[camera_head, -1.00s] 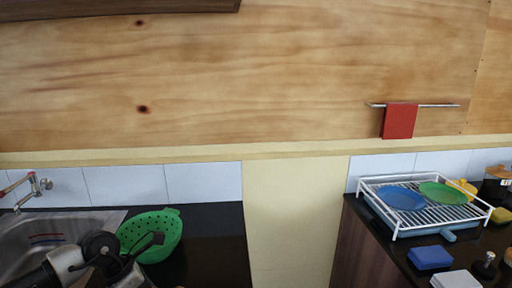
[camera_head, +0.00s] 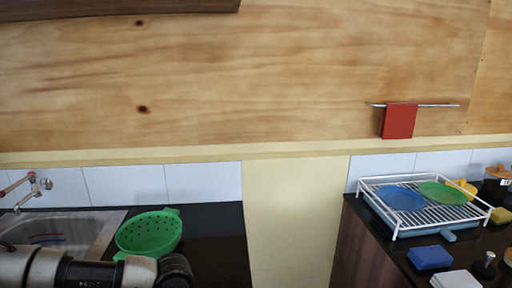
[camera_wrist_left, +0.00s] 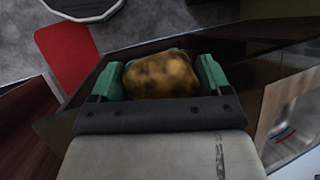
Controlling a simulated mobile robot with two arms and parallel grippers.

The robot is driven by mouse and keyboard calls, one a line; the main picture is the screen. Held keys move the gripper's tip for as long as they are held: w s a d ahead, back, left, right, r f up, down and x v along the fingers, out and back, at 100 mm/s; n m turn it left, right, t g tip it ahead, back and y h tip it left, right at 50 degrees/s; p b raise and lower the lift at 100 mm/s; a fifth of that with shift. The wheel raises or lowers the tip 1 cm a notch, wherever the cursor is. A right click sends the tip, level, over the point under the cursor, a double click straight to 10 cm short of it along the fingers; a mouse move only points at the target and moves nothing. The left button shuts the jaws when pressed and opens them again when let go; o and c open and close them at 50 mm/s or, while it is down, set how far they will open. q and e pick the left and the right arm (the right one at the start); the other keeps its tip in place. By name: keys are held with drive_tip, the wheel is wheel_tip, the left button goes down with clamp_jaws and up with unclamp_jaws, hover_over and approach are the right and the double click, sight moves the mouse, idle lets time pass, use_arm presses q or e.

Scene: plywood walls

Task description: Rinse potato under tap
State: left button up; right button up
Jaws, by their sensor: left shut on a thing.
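A brown, mottled potato (camera_wrist_left: 162,75) is held between the green fingers of my left gripper (camera_wrist_left: 160,78) in the left wrist view. The gripper is shut on it. In the head view only my left arm shows at the bottom left; the gripper and potato are not visible there. The tap (camera_head: 38,186) is on the wall at the far left, above the metal sink (camera_head: 106,232). In the left wrist view, part of the sink (camera_wrist_left: 296,92) shows at the right, apart from the potato. I cannot tell whether water runs. My right gripper is not in view.
A green colander (camera_head: 150,236) stands on the dark counter right of the sink. A gap separates this counter from the right one, which holds a white dish rack (camera_head: 398,226) with plates, a blue sponge (camera_head: 430,257) and other items. A red seat (camera_wrist_left: 68,58) shows in the wrist view.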

use_arm(q)
drive_tip(key=shift+s+a+f+m+t+y, duration=0.1)
drive_tip(key=shift+s+a+m+t+y, duration=0.15)
drive_tip(key=shift+s+m, duration=0.45)
drive_tip(key=f+b, duration=0.3)
drive_tip(key=b, duration=0.1)
drive_tip(key=shift+w+d+f, duration=0.1)
drive_tip(key=shift+w+f, duration=0.15)
drive_tip(key=shift+f, duration=0.15)
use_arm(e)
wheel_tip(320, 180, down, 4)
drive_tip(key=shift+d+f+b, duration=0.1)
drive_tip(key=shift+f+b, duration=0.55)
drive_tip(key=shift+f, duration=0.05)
use_arm(q)
drive_tip(key=shift+d+f, duration=0.15)
drive_tip(key=shift+f, duration=0.65)
drive_tip(key=shift+s, duration=0.1)
drive_tip(key=shift+a+r, duration=0.1)
drive_tip(key=shift+a, duration=0.15)
